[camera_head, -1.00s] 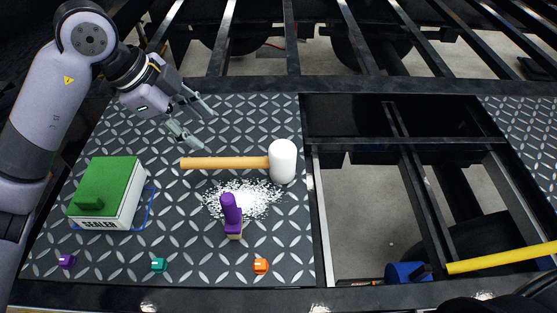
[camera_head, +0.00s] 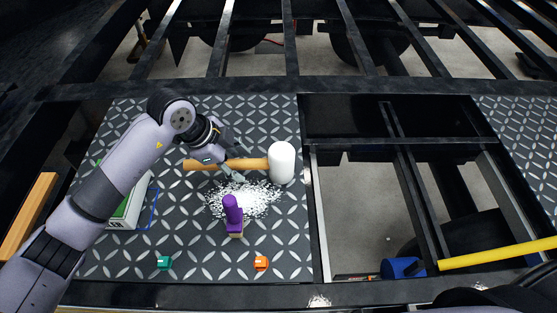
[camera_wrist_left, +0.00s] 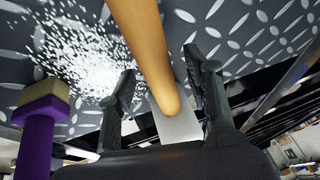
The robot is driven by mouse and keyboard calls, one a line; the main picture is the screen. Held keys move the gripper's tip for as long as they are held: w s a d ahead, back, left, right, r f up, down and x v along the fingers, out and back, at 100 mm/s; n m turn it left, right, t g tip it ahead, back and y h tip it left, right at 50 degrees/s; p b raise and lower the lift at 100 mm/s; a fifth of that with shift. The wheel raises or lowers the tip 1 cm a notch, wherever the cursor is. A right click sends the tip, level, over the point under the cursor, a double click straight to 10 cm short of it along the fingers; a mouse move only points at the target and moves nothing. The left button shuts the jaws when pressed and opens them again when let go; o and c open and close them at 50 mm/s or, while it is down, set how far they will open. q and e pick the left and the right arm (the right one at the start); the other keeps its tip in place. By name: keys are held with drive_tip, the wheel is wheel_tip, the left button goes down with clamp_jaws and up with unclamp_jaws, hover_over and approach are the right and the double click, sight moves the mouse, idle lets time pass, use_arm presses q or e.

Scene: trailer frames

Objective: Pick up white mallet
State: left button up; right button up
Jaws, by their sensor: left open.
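The white mallet lies on the diamond-plate deck in the head view, with its white head (camera_head: 282,163) at the right and its tan wooden handle (camera_head: 200,165) pointing left. My left gripper (camera_head: 236,163) is open at the handle, left of the mallet head. In the left wrist view, the handle (camera_wrist_left: 145,45) runs between the two spread fingers of my left gripper (camera_wrist_left: 160,85), with gaps on both sides. My left arm and wrist hide part of the handle's surroundings in the head view. My right gripper is not in view.
White powder (camera_head: 255,198) and a purple-handled brush (camera_head: 233,215) lie just in front of the mallet. A green-topped sealer box (camera_head: 130,205) is partly behind my arm. Teal (camera_head: 164,263) and orange (camera_head: 261,262) pieces sit near the front edge. An open frame gap lies right of the deck.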

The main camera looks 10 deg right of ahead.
use_arm(q)
drive_tip(key=shift+d+f, duration=0.2)
drive_tip(key=shift+f, duration=0.35)
drive_tip(key=shift+w, duration=0.1)
clamp_jaws()
drive_tip(key=shift+r, duration=0.15)
idle(0.3)
